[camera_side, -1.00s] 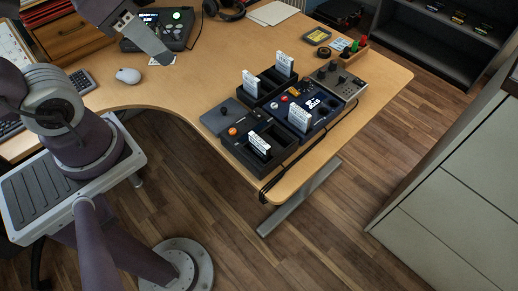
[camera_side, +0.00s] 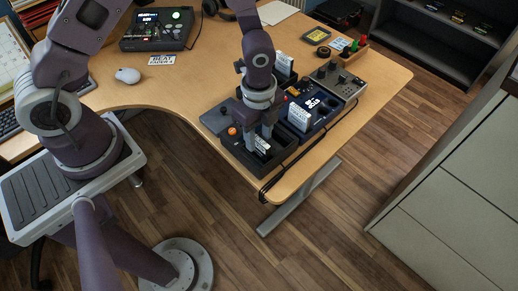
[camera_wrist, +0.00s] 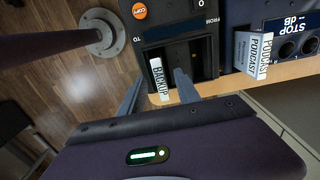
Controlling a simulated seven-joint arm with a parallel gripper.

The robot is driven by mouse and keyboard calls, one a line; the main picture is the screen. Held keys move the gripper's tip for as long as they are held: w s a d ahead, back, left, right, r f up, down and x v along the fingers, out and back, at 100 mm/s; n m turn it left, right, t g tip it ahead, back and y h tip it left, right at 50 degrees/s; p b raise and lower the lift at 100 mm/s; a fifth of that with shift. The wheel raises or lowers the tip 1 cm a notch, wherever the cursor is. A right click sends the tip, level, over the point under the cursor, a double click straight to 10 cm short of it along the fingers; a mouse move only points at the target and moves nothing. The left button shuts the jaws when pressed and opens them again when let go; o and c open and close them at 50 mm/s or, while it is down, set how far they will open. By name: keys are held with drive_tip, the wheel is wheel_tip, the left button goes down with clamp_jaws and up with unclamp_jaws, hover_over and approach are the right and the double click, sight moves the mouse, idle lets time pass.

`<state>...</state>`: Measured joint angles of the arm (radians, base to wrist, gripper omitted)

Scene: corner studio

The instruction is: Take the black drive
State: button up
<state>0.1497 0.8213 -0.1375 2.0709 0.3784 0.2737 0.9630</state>
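A drive with a white label reading BACKUP (camera_wrist: 157,80) stands upright in one slot of a black two-slot dock (camera_wrist: 201,58); its body is hard to make out against the dark slot. In the side view the same drive (camera_side: 262,146) shows only its white label. My gripper (camera_side: 259,138) points down over this dock. In the wrist view my gripper (camera_wrist: 160,82) has its fingers apart, one on each side of the labelled drive, with gaps visible. The dock's other slot looks empty.
A white PODCAST drive (camera_wrist: 254,55) stands in a blue dock (camera_side: 324,107) to the right. Another white drive (camera_side: 283,65) stands farther back, partly behind my arm. An orange COPY button (camera_wrist: 139,11) is beside the slots. A cable (camera_side: 305,153) runs along the desk's (camera_side: 203,92) edge.

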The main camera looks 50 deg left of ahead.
drive_tip(key=shift+f, duration=0.9)
clamp_jaws()
drive_tip(key=shift+r, duration=0.15)
